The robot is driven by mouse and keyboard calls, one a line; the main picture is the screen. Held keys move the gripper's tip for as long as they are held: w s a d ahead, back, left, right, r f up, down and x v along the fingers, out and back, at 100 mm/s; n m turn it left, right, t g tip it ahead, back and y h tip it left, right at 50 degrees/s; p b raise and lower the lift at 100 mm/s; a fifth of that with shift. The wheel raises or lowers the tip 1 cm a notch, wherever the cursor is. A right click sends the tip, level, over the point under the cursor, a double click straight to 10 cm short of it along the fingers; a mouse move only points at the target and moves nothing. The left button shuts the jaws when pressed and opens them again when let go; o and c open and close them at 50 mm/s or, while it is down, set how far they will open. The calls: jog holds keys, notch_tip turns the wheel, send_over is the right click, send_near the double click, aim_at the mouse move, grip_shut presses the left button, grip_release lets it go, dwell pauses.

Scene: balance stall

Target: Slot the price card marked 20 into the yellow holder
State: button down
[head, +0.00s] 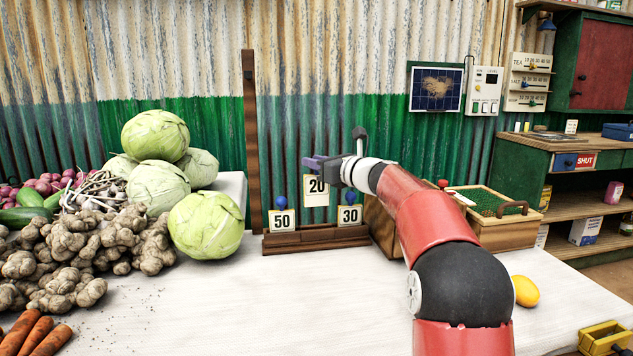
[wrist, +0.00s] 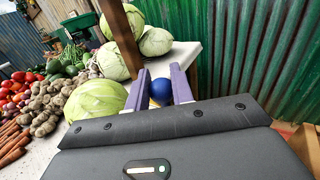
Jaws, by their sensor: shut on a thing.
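The price card marked 20 (head: 316,185) hangs upright below my gripper (head: 314,161), in front of the green wall and above the wooden rack. My gripper is shut on the card's blue knob (wrist: 160,91), which shows between the two purple fingers in the wrist view (wrist: 160,72). The card's face is hidden in the wrist view. The yellow holder (head: 603,338) sits at the lower right corner of the table in the head view, partly cut off by the frame edge. My gripper is far to its left and behind it.
The wooden rack (head: 315,237) holds cards marked 50 (head: 282,220) and 30 (head: 349,215). A tall wooden post (head: 251,140) stands at its left. A cabbage (head: 206,225) is close by. A crate (head: 500,232) and a mango (head: 525,291) lie right of my arm. The front middle table is clear.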

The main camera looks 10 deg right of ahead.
notch_tip(320, 180, up, 14)
jog(key=shift+r, duration=0.2)
dwell(0.5)
